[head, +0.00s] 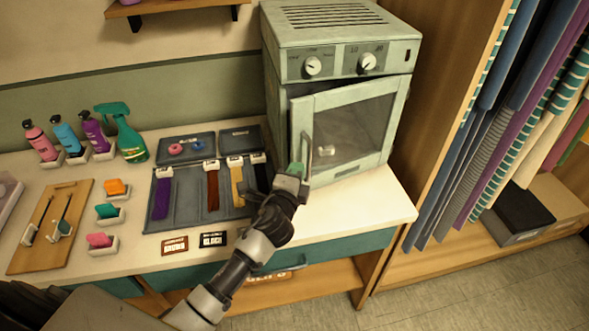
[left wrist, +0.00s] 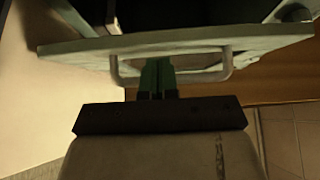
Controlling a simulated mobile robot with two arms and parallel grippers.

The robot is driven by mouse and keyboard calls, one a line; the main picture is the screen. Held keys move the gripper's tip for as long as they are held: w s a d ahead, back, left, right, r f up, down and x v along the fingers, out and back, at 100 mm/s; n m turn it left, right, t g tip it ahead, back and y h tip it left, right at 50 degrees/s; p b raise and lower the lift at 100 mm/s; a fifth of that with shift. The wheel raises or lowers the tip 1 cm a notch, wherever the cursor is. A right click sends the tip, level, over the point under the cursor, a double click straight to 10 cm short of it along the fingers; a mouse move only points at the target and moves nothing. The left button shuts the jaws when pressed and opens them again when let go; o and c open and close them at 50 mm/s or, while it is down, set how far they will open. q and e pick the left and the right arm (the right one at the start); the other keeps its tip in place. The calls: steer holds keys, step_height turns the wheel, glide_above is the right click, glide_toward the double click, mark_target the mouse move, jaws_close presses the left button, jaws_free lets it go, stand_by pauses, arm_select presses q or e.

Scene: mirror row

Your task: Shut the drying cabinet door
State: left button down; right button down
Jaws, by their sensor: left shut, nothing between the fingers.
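The pale green drying cabinet (head: 335,37) stands on the right end of the counter. Its windowed door (head: 352,92) is ajar, with a dark gap along the top and left side. The door's bar handle (head: 307,152) is on its left edge. My left gripper (head: 296,170) is shut and empty at the lower part of the handle. In the left wrist view, the shut green fingertips (left wrist: 157,68) are at the door's handle (left wrist: 222,70), between the two ends of its bar. I cannot tell whether they touch the door. My right gripper is not in view.
A grey tray of collars and straps (head: 185,218) lies left of the cabinet. A shelf unit with hanging towels (head: 500,110) is at the right. The counter front right of my gripper is clear.

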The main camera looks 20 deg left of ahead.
mark_target(292, 157)
arm_select(q)
steer(key=shift+d+r, duration=0.1)
steer(key=shift+r, duration=0.05)
steer(key=shift+w+a, duration=0.15)
steer(key=shift+a, duration=0.05)
steer(key=w+a, duration=0.1)
steer(key=w+a+m+h, duration=0.1)
steer(key=shift+a+r+h+p, duration=0.1)
steer(key=shift+a+h+p, duration=0.2)
steer(key=shift+p, duration=0.1)
steer(key=w+a, duration=0.2)
steer(key=w, duration=0.1)
steer(key=w+a+b, duration=0.1)
steer(key=shift+w+a+f, duration=0.15)
steer(key=shift+a+f, duration=0.15)
steer(key=shift+a, duration=0.05)
steer(key=shift+a+r, duration=0.35)
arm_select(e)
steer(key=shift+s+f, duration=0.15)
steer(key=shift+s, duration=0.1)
arm_select(q)
steer(key=shift+w, duration=0.1)
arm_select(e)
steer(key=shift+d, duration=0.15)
